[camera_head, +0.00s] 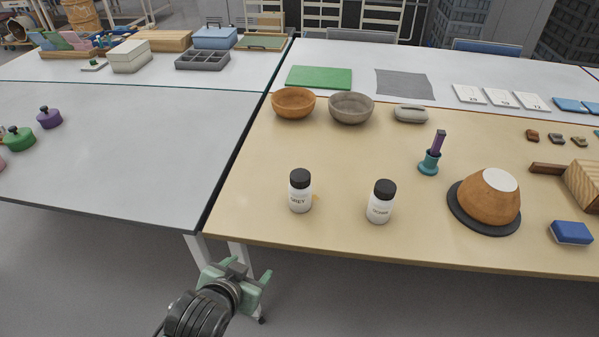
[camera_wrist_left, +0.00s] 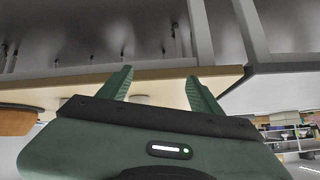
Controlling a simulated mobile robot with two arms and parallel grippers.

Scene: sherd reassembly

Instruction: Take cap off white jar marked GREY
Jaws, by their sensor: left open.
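The white jar marked GREY (camera_head: 299,193) stands upright near the front edge of the tan table, with its black cap (camera_head: 300,176) on. A second white jar (camera_head: 380,206) with a black cap (camera_head: 385,187) stands to its right; its label is too small to read surely. My left gripper (camera_head: 243,270) is in front of the table edge, below and left of the GREY jar, apart from it. In the left wrist view its green fingers (camera_wrist_left: 158,84) are spread with nothing between them. My right gripper is not in view.
Two bowls (camera_head: 294,103) (camera_head: 351,108) stand behind the jars. An upturned bowl (camera_head: 486,198) on a dark disc, a teal holder (camera_head: 429,163) and a blue block (camera_head: 571,232) are to the right. The tan table (camera_head: 250,190) is clear around the GREY jar.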

